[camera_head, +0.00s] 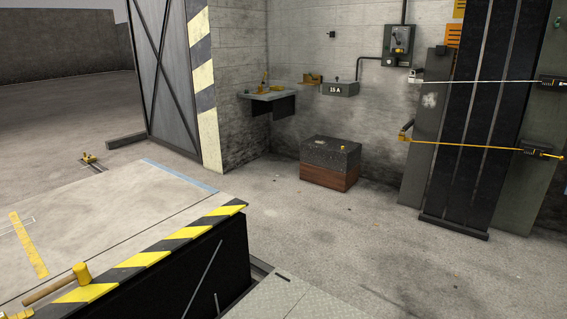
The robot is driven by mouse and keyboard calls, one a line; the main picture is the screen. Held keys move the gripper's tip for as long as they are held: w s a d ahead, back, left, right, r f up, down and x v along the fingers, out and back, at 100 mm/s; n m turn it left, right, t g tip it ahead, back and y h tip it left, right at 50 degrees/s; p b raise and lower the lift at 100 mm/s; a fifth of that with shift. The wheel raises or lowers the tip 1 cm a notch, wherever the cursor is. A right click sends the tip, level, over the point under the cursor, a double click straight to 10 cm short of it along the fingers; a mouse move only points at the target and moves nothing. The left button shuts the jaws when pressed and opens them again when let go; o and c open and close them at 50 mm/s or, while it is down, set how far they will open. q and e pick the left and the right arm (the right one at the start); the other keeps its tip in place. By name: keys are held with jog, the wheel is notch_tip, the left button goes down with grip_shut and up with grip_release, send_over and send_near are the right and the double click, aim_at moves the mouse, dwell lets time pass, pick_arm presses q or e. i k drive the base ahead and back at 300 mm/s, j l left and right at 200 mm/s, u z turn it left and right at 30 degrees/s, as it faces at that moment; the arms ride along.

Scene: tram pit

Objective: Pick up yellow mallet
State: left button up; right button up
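A yellow mallet (82,273) lies at the lower left, near the edge of a pale raised platform (130,215). Its yellow head is at the right end, on or just beside the yellow-and-black striped edge (146,259). Its brown handle (46,290) runs down to the left from the head. Neither of my grippers is in view. A small yellow piece is cut off at the bottom left corner, and I cannot tell what it is.
A dark drop lies beyond the striped edge. A dark-topped box (331,163) stands on open concrete floor (300,225). A wall shelf (262,97) holds small items. A yellow bar (465,146) spans the dark panel at right.

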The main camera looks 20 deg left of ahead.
aim_at(80, 274)
jog(key=i+j+u, duration=0.2)
jog(key=i+u, duration=1.15)
jog(key=i+l+u, duration=0.25)
jog(key=u, duration=0.25)
